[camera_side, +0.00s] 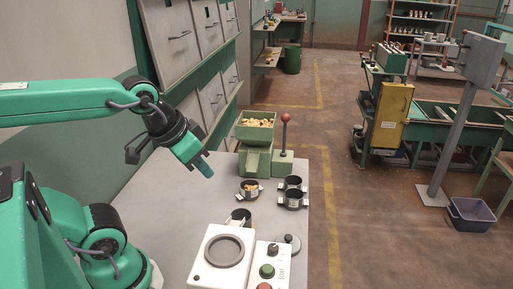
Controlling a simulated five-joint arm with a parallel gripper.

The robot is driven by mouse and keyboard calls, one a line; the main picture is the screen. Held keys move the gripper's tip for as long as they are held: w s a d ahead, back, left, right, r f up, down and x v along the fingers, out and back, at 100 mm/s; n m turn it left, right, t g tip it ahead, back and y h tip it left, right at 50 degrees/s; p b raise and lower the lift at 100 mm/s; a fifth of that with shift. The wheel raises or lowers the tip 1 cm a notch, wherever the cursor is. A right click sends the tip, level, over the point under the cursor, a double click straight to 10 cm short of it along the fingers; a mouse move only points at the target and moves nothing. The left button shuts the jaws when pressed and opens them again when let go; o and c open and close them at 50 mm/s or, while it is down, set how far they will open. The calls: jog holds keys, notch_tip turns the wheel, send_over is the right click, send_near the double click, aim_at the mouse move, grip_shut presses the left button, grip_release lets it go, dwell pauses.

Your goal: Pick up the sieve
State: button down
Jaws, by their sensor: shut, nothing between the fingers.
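My gripper (205,169) is shut and empty, pointing down and to the right above the grey table. Several small round dark-rimmed vessels, which may include the sieve, stand on the table, and I cannot tell which is the sieve. One vessel (249,196) holds some light brown bits in front of the green hopper. Two vessels, one (292,182) behind the other (293,204), stand to its right. A further dark vessel (240,217) stands behind the white machine. My gripper is left of them all and apart from them.
A green hopper (254,158) filled with nuts stands at the table's back, beside a lever with a red knob (286,117). The white machine (207,273) with a grey ring and a button box (268,259) stand in front. The table's left middle (190,210) is clear.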

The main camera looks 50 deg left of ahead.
dwell(0.4)
jog(key=shift+c, duration=2.3)
grip_release()
jog(key=n+g, duration=0.6)
jog(key=n, duration=0.1)
send_over(250, 186)
jog(key=s+d, duration=0.2)
jog(key=f, duration=1.5)
jog(key=shift+w+f, duration=0.2)
jog(key=shift+f, duration=0.2)
jog(key=shift+w+f, duration=0.1)
jog(key=shift+f, duration=4.05)
